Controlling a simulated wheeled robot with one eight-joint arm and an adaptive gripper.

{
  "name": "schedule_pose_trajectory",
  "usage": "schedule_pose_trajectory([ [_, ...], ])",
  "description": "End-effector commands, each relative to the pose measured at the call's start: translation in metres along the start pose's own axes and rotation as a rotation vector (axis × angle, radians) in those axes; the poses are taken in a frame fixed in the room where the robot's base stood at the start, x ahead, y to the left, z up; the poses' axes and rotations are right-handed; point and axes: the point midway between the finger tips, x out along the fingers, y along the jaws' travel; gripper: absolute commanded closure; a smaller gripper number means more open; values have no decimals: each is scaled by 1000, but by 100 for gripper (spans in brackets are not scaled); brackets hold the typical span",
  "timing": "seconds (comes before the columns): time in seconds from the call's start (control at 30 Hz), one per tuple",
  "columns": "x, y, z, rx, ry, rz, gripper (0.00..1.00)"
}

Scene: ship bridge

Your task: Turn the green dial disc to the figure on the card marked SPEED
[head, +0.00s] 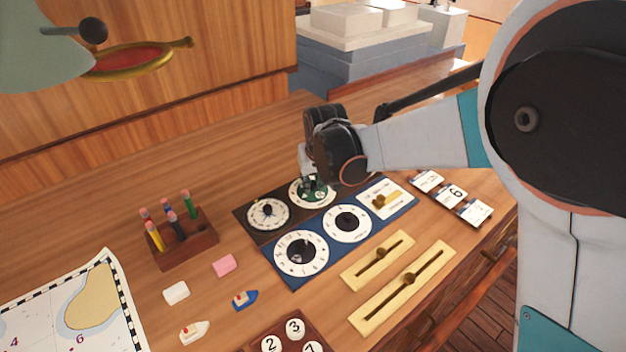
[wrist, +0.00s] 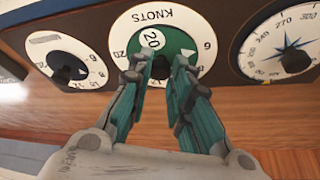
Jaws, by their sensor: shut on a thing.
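The green dial disc (wrist: 178,42) sits inside a white ring marked KNOTS, upside down in the wrist view. My gripper (wrist: 160,68) is shut on the disc's knob, which is mostly hidden between the fingertips. In the head view the green disc (head: 316,190) is on the dark back panel, partly covered by my gripper (head: 308,180). Several cards lie on the right; the middle card (head: 454,192) shows a 6. Their headings are too small to read, so I cannot tell which is SPEED.
A compass-like dial (head: 268,213) is left of the green disc. The blue panel (head: 290,280) in front holds two black-centred dials and a brass lever. Brass slider plates (head: 405,285), a pen rack (head: 182,240) and small boats stand around. Bare wood lies behind the panels.

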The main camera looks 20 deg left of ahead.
Motion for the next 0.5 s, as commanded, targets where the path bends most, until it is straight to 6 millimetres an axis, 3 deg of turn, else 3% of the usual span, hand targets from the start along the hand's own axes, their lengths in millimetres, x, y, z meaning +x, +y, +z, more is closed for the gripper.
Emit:
schedule_pose_trajectory([
  [0.17, 0, 0, -1, 1, 2, 0, 100],
  [0.2, 0, 0, -1, 1, 2, 0, 77],
  [0.3, 0, 0, -1, 1, 1, 0, 60],
  [0.5, 0, 0, 0, 1, 1, 0, 60],
])
